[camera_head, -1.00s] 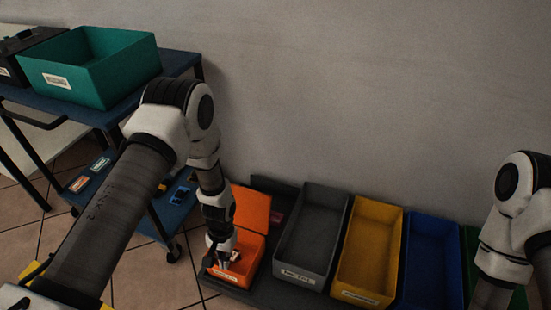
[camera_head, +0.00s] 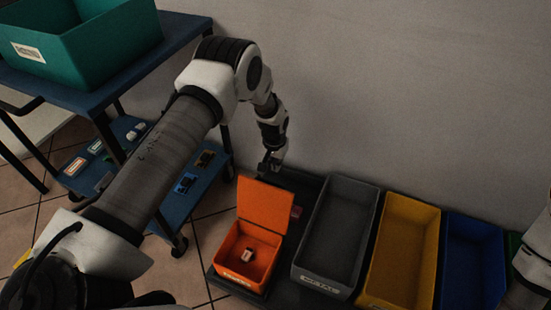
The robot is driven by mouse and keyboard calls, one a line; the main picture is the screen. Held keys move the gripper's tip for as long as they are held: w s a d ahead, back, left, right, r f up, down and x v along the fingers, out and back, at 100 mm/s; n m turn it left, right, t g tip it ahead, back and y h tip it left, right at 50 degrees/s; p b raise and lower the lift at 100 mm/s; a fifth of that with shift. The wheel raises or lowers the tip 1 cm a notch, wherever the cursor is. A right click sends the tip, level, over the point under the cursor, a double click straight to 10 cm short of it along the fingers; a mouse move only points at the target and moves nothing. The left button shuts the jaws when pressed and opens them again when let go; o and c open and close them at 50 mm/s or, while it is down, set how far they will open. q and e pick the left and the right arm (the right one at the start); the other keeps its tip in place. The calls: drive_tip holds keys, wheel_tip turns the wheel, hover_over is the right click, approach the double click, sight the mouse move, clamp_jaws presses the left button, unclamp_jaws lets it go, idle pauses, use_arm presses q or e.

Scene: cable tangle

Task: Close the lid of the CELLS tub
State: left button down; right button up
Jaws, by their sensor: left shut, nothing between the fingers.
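The orange tub (camera_head: 265,272) stands at the left end of the row of bins. Its lid (camera_head: 265,205) is open and upright at the back edge. A small white and dark red object (camera_head: 247,255) lies inside. The label on the tub's front is too small to read, so I cannot confirm the word CELLS. My left gripper (camera_head: 270,167) is shut and empty, above and behind the top edge of the lid; I cannot tell whether it touches it. My right arm shows at the right edge, with its gripper out of view.
Grey (camera_head: 323,281), yellow (camera_head: 397,293) and blue (camera_head: 480,225) bins stand right of the tub, apparently empty. At the left a blue-shelved cart (camera_head: 185,38) carries a teal bin (camera_head: 95,60) and small items below. The wall rises close behind the bins.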

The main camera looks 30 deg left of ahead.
use_arm(q)
drive_tip(key=shift+s+d+f, duration=0.1)
drive_tip(key=shift+s+f, duration=0.1)
drive_tip(key=shift+s, duration=0.75)
drive_tip(key=shift+s+f, duration=0.15)
drive_tip(key=shift+s, duration=0.8)
